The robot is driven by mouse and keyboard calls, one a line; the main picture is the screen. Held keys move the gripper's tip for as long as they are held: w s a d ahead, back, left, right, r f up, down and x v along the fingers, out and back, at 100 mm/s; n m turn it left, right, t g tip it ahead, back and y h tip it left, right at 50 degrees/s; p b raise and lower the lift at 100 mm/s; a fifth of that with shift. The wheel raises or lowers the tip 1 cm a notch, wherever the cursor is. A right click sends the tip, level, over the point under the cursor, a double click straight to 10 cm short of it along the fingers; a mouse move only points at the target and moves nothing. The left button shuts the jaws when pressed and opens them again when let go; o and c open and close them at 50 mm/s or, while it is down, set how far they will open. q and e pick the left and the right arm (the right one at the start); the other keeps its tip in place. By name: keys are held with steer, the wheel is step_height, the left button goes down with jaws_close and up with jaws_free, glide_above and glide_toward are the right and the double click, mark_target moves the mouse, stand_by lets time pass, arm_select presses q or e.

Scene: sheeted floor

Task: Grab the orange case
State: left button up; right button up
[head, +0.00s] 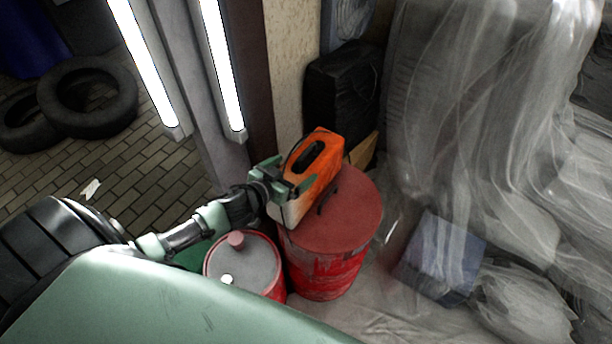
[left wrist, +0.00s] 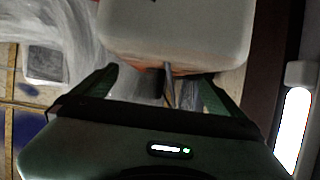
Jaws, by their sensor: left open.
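The orange case (head: 320,165) stands upright on the lid of a large red barrel (head: 352,215). It has a dark handle slot near its top and a pale lower part. My left gripper (head: 283,186) is at the case's left side, with its green fingers close against it in the head view. In the left wrist view the pale end of the case (left wrist: 180,30) fills the top middle, ahead of the open fingers (left wrist: 160,88). I cannot tell whether the fingers touch it. My right gripper is not in view.
A smaller red drum with a grey lid (head: 242,268) stands below my left forearm. A black case (head: 342,95) is behind the barrel. Plastic sheeting (head: 480,110) covers the right side, with a blue box (head: 440,258) under it. Tyres (head: 88,97) lie at far left.

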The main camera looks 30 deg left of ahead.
mark_target(303, 163)
arm_select(q)
steer(key=shift+x, duration=2.95)
steer(key=shift+s+f, duration=0.1)
steer(key=shift+s, duration=0.05)
steer(key=c, duration=1.6)
steer(key=shift+c, duration=0.5)
steer(key=shift+a, duration=0.1)
